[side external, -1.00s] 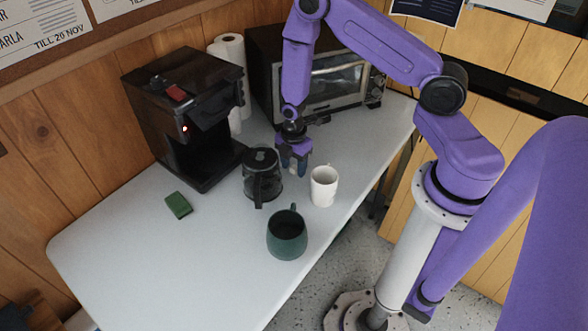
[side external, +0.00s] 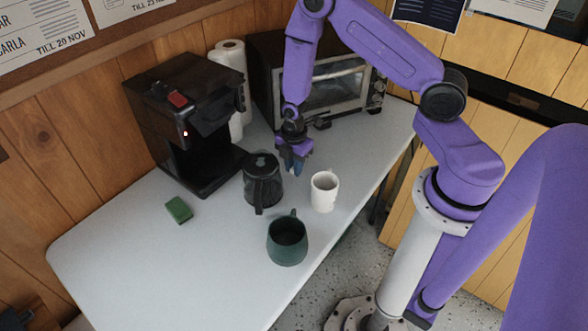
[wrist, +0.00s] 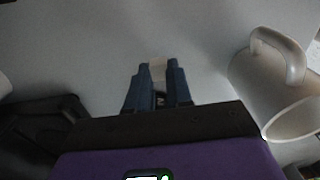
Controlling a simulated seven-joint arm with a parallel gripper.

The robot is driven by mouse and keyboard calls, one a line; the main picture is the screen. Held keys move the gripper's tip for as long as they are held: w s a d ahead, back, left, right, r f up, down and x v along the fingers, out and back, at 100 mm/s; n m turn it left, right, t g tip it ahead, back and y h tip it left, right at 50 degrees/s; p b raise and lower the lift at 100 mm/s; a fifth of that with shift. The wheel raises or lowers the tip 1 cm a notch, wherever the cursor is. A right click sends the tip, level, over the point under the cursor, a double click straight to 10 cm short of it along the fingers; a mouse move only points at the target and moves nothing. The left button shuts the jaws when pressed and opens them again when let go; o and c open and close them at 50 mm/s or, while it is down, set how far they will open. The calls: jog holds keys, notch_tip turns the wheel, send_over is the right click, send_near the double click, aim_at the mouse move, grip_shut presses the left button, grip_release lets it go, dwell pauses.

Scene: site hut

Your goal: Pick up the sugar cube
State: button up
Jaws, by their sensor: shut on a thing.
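My gripper (side external: 297,168) is low over the white table, between the glass coffee pot and the white mug. In the wrist view, my gripper (wrist: 158,72) has its two blue fingers close together, shut on a small pale sugar cube (wrist: 157,70) whose top edge shows between the tips. The cube is hidden by the fingers in the side view. I cannot tell whether the cube is clear of the table.
A white mug (side external: 324,191) stands to the right of my gripper and a glass coffee pot (side external: 262,181) to its left. A green mug (side external: 287,241) stands nearer the front. A coffee maker (side external: 185,120), toaster oven (side external: 325,85) and paper towels (side external: 232,70) stand behind. A green sponge (side external: 179,210) lies left on the table (side external: 170,265).

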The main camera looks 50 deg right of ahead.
jog(key=s+r, duration=0.9)
jog(key=s, duration=0.1)
jog(key=shift+a+r, duration=0.2)
jog(key=shift+a, duration=0.1)
jog(key=shift+s+a+r, duration=0.1)
jog(key=shift+s+r, duration=0.2)
jog(key=shift+s, duration=0.35)
jog(key=shift+s+d+r, duration=0.1)
jog(key=shift+s+r, duration=0.15)
jog(key=shift+s, duration=0.4)
jog(key=shift+s+a+r, duration=0.1)
jog(key=shift+s+r, duration=0.2)
jog(key=shift+s, duration=0.35)
